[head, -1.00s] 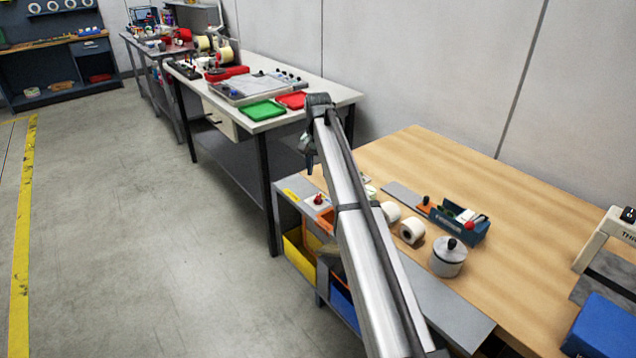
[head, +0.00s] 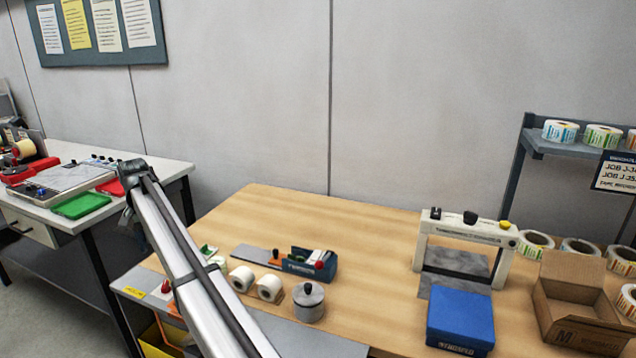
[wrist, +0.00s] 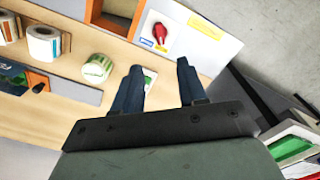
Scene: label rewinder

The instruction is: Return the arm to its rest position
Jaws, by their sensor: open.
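My gripper (wrist: 160,68) shows in the wrist view with its two dark fingers apart and nothing between them. In the head view my silver arm reaches up and left, and the gripper (head: 128,218) hangs at its far end, small and partly dark. It is by the gap between the wooden bench (head: 370,235) and the white-topped bench. In the wrist view a red knob (wrist: 159,32) on a white plate and a green-and-white label roll (wrist: 96,68) lie beyond the fingers.
White rolls (head: 269,288), a lidded grey pot (head: 308,302) and a blue tape dispenser (head: 312,263) stand on the wooden bench near my arm. Farther right are a white arch-shaped machine (head: 463,231), a blue box (head: 460,320) and an open carton (head: 580,300). A green tray (head: 81,205) is left.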

